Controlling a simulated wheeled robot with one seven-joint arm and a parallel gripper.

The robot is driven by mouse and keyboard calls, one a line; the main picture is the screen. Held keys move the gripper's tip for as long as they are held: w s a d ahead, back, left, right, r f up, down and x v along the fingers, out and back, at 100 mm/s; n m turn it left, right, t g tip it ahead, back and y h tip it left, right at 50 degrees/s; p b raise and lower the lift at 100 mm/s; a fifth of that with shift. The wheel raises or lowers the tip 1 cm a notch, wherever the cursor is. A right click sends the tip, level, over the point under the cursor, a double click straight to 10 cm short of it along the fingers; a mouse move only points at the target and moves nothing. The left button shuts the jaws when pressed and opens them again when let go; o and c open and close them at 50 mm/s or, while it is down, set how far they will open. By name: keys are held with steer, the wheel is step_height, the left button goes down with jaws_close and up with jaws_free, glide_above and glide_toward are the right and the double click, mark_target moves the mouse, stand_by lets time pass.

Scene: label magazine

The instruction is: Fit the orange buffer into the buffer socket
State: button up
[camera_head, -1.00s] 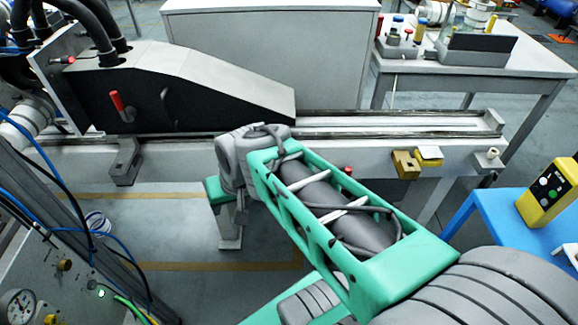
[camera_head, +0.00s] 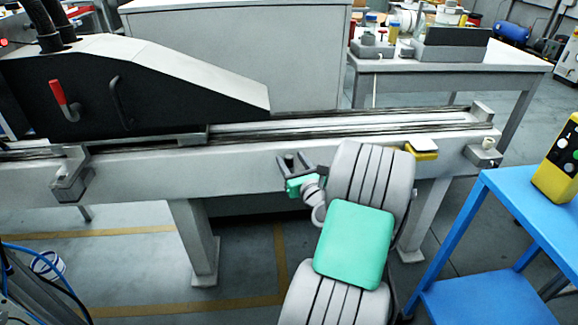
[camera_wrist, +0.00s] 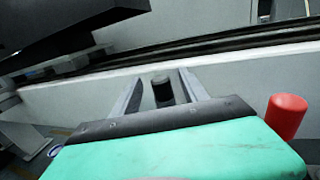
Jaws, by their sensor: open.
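My gripper (camera_head: 293,165) is open at the front face of the long grey rail bench, with its green body below the bench top. In the wrist view its two grey fingers (camera_wrist: 160,82) stand apart on either side of a short black cylinder (camera_wrist: 162,90). Whether they touch it I cannot tell. A red-orange cylinder (camera_wrist: 286,116) stands to the right of my gripper in the wrist view; it may be the orange buffer. My arm seems to hide it in the head view. I cannot make out the buffer socket for certain.
A yellow block (camera_head: 424,149) and a grey bracket with a cream knob (camera_head: 488,145) sit on the bench front, right of my arm. A blue table (camera_head: 520,200) with a yellow button box (camera_head: 560,160) stands at the right. A black sloped housing (camera_head: 130,90) covers the bench's left.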

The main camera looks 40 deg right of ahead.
steer(key=shift+x, duration=1.1)
steer(key=shift+c, duration=0.5)
jaws_close()
